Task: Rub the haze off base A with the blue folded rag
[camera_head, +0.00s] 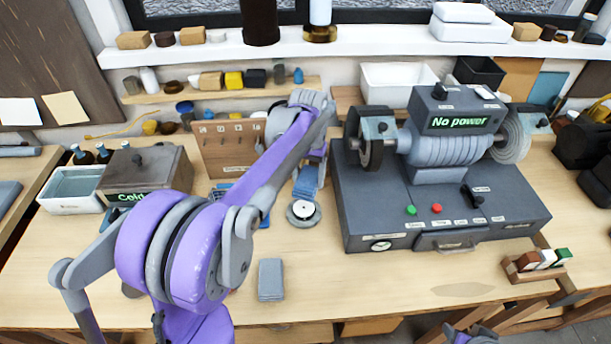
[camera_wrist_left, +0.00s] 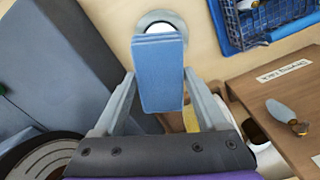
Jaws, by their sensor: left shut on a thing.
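My left gripper (camera_head: 311,165) is shut on the blue folded rag (camera_head: 307,182), which hangs down between its fingers. In the left wrist view, the rag (camera_wrist_left: 160,75) fills the space between the fingertips (camera_wrist_left: 158,80). A round base (camera_head: 303,213) with a grey rim and pale top stands on the bench just in front of the rag's lower end. In the left wrist view the rag hides part of this base (camera_wrist_left: 160,20). I cannot tell whether they touch. No letter or haze is readable on it. A part of my right arm (camera_head: 470,335) shows at the bottom edge.
A dark machine (camera_head: 440,205) reading "No power" stands close to the right of the base. A peg board (camera_head: 228,148) and a blue wire basket (camera_wrist_left: 262,22) are on the other side. A grey folded cloth (camera_head: 271,280) lies in front. The front middle bench is mostly clear.

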